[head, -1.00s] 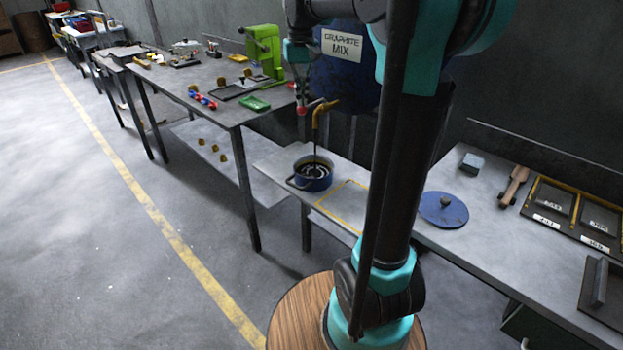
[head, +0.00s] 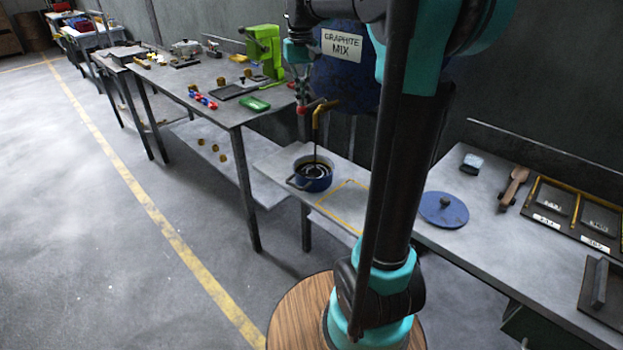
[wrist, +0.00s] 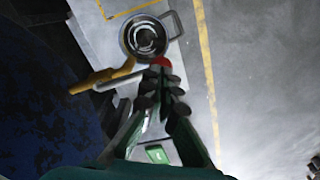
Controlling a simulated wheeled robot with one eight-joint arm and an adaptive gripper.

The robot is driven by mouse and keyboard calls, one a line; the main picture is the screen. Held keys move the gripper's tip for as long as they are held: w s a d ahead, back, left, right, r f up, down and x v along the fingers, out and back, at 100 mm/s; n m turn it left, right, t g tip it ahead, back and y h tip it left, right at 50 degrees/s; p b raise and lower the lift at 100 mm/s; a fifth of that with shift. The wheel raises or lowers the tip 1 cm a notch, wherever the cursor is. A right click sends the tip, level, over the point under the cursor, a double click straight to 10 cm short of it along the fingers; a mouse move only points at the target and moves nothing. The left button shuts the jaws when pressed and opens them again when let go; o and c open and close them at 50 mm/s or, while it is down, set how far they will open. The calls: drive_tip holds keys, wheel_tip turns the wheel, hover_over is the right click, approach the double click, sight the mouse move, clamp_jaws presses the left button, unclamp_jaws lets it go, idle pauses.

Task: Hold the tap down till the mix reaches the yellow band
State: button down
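The blue drum of graphite mix (head: 341,75) has a brass tap (head: 319,118) with a red-ended lever (head: 303,108). A dark stream runs from the spout into the blue pot (head: 313,180). Dark mix with pale rings shows inside the pot in the wrist view (wrist: 148,38). No yellow band can be made out inside it. My gripper (head: 301,97) is at the lever's end, with its fingers together over the red tip (wrist: 161,62) in the wrist view. They look shut and touching the lever from above; I cannot see any grip around it.
A yellow outlined square (head: 345,205) lies bare beside the pot on the low bench. A blue lid (head: 444,210) lies on the right bench, near a wooden-handled tool (head: 514,187). A green press (head: 264,50) and a green tray (head: 254,103) are on the left table.

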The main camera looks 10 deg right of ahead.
drive_tip(key=shift+r, duration=3.55)
